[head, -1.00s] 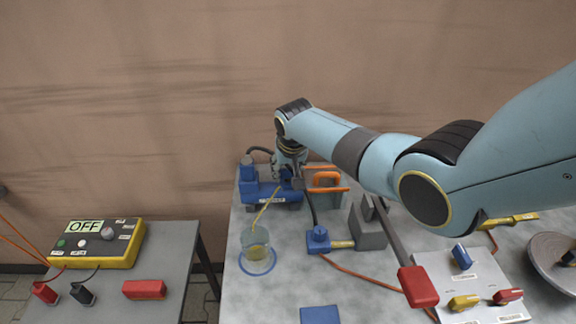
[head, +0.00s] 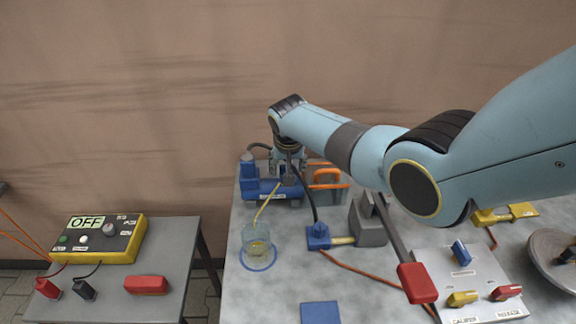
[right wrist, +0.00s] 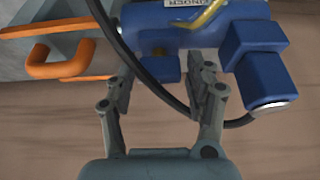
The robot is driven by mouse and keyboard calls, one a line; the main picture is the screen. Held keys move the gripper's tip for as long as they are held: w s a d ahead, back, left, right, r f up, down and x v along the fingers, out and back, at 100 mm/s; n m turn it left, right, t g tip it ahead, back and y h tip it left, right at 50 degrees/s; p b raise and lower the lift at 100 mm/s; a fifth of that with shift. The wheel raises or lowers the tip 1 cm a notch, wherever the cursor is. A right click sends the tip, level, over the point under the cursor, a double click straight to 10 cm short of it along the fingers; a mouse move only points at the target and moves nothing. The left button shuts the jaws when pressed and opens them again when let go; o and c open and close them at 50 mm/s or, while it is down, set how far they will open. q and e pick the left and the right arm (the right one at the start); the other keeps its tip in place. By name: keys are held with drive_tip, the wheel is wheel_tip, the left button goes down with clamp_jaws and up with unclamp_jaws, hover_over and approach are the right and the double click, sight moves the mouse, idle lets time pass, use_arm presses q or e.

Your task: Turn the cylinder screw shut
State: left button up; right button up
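The blue cylinder (head: 266,188) lies at the back left of the grey table. In the right wrist view, its blue body (right wrist: 190,28) crosses the top, with a label reading partly "...INDER". A small dark blue piece (right wrist: 158,68) sticks out below the body; I cannot tell whether it is the screw. My right gripper (head: 288,160) is over the cylinder in the head view. In the right wrist view the gripper (right wrist: 165,82) is open, its fingers apart on either side of the small blue piece. A dark hose passes between the fingers. My left gripper is out of view.
A glass jar (head: 256,240) with yellowish liquid and a yellow tube stands in front. A grey box with orange handle (head: 328,178) is right of the cylinder. A red-handled lever (head: 418,283) and a valve panel (head: 478,280) stand right. A side table (head: 185,275) carries an "OFF" control box (head: 97,240).

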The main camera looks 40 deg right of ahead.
drive_tip(key=shift+o, duration=0.7)
drive_tip(key=shift+r, duration=0.1)
drive_tip(key=v, duration=1.1)
drive_tip(key=shift+r, duration=0.35)
drive_tip(key=shift+s+a, duration=0.1)
drive_tip(key=shift+a, duration=0.05)
